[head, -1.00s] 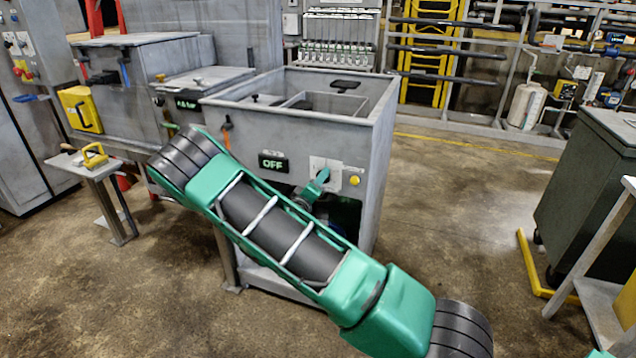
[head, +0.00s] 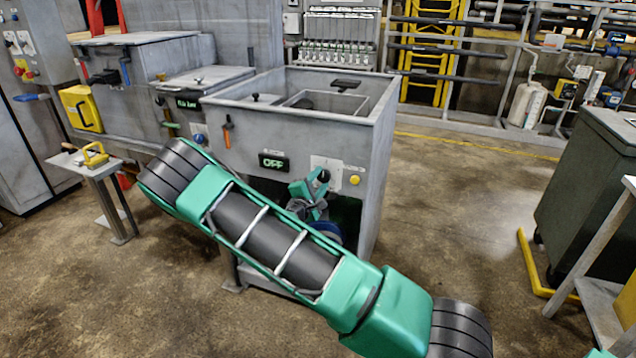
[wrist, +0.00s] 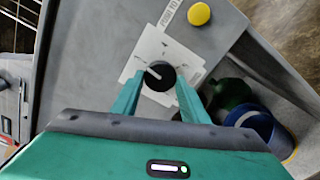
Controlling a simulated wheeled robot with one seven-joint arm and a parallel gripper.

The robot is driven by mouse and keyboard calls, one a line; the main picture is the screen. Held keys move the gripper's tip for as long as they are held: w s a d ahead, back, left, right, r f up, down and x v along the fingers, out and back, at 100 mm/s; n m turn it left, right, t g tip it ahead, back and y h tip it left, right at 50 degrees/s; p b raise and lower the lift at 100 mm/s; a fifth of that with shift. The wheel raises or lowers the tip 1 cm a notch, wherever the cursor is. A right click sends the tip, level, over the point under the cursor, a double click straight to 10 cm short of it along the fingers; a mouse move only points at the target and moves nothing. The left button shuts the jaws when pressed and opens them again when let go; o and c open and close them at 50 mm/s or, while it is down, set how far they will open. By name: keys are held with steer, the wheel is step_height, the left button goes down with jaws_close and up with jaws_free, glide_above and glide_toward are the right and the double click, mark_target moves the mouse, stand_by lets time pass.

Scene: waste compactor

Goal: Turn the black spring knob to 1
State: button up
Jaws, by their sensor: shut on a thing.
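The black spring knob (wrist: 158,76) sits on a white square plate (wrist: 143,52) on the grey machine front. A white pointer line on it points to the upper left in the wrist view; the plate's marks are too small to read. The knob also shows in the head view (head: 323,176), partly covered by my gripper. My gripper (wrist: 160,82) has its two green fingers on either side of the knob and is shut on it. In the head view my gripper (head: 311,190) is at the plate, partly behind my arm.
A lit display (head: 273,162) reading OFF is left of the plate. A yellow button (head: 354,180) is just right of it and shows large in the wrist view (wrist: 199,14).

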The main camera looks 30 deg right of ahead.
steer(key=n, duration=0.3)
steer(key=shift+w+a+f+n, duration=0.1)
steer(key=shift+a+f+n, duration=0.2)
steer(key=shift+n, duration=0.1)
steer(key=n, duration=0.4)
steer(key=shift+d+n, duration=0.15)
steer(key=shift+n, duration=0.15)
steer(key=n, duration=0.3)
steer(key=shift+n, duration=0.3)
steer(key=n, duration=0.3)
steer(key=shift+s+d+n, duration=0.1)
steer(key=shift+s+n, duration=0.1)
steer(key=shift+n, duration=0.1)
steer(key=n, duration=0.6)
steer(key=shift+r, duration=0.1)
steer(key=n, duration=0.6)
steer(key=shift+r, duration=0.1)
steer(key=shift+n, duration=0.6)
